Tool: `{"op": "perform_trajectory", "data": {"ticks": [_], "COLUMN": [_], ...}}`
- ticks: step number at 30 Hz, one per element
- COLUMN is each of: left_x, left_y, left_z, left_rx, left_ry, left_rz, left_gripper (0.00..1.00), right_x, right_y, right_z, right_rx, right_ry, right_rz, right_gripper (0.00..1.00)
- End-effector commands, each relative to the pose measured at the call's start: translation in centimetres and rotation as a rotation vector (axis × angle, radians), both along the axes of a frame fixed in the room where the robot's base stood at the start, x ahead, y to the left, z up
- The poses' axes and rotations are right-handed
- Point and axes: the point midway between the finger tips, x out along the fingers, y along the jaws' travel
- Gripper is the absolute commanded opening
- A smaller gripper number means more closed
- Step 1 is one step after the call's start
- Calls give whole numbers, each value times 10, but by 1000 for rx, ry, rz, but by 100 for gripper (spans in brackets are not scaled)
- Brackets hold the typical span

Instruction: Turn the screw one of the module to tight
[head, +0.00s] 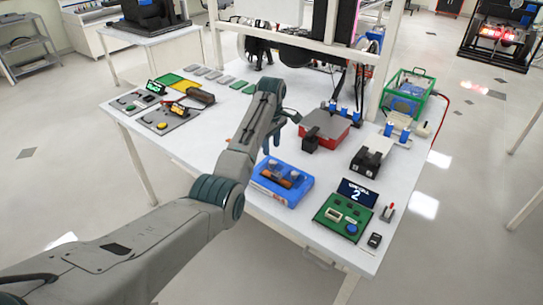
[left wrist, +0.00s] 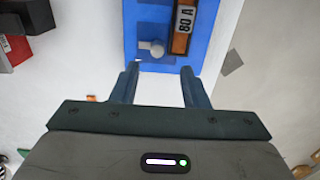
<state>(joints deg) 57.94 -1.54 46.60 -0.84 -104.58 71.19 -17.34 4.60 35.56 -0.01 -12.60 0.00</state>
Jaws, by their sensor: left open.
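The blue module (head: 262,186) sits near the front edge of the white table. It carries an orange and dark fuse marked 80 A (left wrist: 184,28) and pale round screw heads. One screw (left wrist: 155,48) shows in the left wrist view beside the fuse, just ahead of my fingers; which screw it is, I cannot tell. My left gripper (left wrist: 159,72) is open and empty, with its fingertips at the module's near edge in that view. In the head view the left gripper (head: 271,143) hangs above the table behind the module. My right gripper is not in view.
A red box with a grey top (head: 326,124) and a black block (head: 371,160) stand right of my arm. A green board (head: 342,217) with a display reading 2 (head: 357,193) is at the front right. Small panels (head: 166,118) lie at the left. The table's left front is clear.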

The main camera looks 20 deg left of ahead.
Motion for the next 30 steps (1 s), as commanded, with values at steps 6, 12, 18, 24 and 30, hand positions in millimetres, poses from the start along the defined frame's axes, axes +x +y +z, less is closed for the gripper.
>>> {"op": "perform_trajectory", "data": {"ticks": [6, 12, 18, 24, 30], "left_x": [-1, 0, 0, 0, 0], "left_y": [0, 0, 0, 0, 0], "left_z": [-39, -61, -67, -66, -66], "left_rx": [0, 0, 0, 0, 0], "left_ry": [3, 1, 0, 0, 0], "left_rz": [0, -1, -1, -1, -1], "left_gripper": [41, 41, 41, 31, 0], "right_x": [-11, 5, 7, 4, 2], "right_y": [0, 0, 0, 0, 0], "right_z": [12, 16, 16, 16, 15], "right_rx": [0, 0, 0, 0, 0], "right_ry": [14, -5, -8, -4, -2], "right_rz": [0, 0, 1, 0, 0], "right_gripper": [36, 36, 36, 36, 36]}}
